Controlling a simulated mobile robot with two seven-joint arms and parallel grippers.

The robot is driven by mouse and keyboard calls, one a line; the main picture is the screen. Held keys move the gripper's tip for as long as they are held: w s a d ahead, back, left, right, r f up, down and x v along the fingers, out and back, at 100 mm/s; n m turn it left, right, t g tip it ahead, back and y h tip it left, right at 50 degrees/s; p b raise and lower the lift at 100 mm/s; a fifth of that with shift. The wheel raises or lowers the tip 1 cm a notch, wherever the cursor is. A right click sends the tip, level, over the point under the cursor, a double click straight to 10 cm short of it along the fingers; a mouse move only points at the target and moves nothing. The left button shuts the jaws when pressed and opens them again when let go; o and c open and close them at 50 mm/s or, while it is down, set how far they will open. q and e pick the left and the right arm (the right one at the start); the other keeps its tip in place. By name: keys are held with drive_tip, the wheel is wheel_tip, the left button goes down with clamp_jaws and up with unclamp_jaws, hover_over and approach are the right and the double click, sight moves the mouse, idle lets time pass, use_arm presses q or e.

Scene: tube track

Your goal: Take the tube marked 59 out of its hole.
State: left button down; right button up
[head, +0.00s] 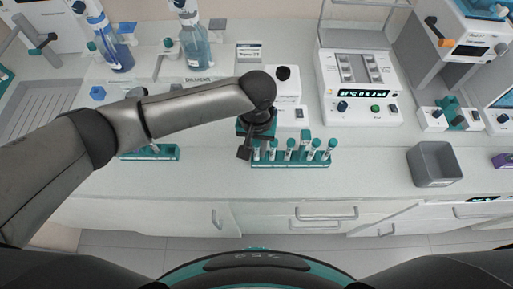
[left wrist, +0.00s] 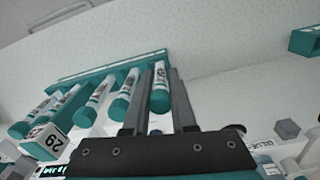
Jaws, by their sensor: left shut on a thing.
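A teal rack (head: 290,164) on the bench holds a row of white tubes with teal caps; it also shows in the left wrist view (left wrist: 70,82). My left gripper (head: 247,152) is at the rack's left end. In the left wrist view its fingers (left wrist: 160,100) are shut on the end tube (left wrist: 160,88), whose marking I cannot read. I cannot tell whether this tube's far end is in its hole. A block-like teal and white piece (left wrist: 46,142) among the tubes bears digits that look like 29 or 59. My right gripper is not in view.
A grey bin (head: 434,164) stands to the right, with clear bench between it and the rack. A white device with a display (head: 360,92) stands behind. Another teal rack (head: 150,153) lies to the left under my arm. Spray bottles (head: 194,45) stand at the back left.

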use_arm(q)
drive_tip(key=shift+r, duration=0.1)
wheel_tip(320, 180, up, 20)
drive_tip(key=p, duration=0.2)
idle(0.4)
